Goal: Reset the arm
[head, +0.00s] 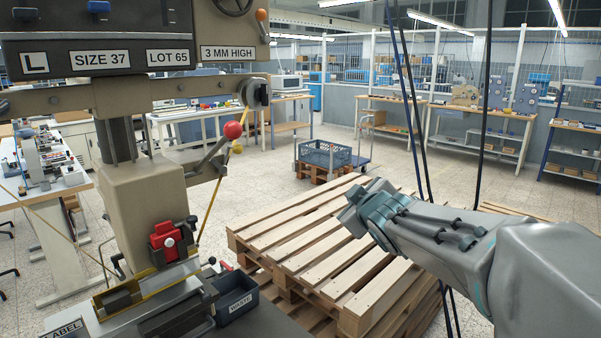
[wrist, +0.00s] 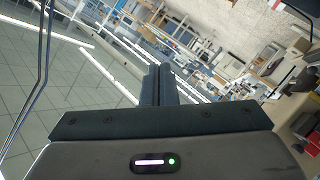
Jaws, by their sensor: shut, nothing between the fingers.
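My arm reaches in from the right in the head view, out over wooden pallets. My gripper (wrist: 158,82) shows in the wrist view with its two dark fingers together and nothing between them. In the head view the arm's end hangs in the air to the right of the stamping press (head: 150,205), clear of it. The fingertips are hard to make out there.
Stacked wooden pallets (head: 315,245) stand below my arm. The press has a lever with a red ball (head: 232,130), a red clamp (head: 168,242) and a dark waste bin (head: 237,297). Cables (head: 409,100) hang close behind my arm. Open floor lies beyond the pallets.

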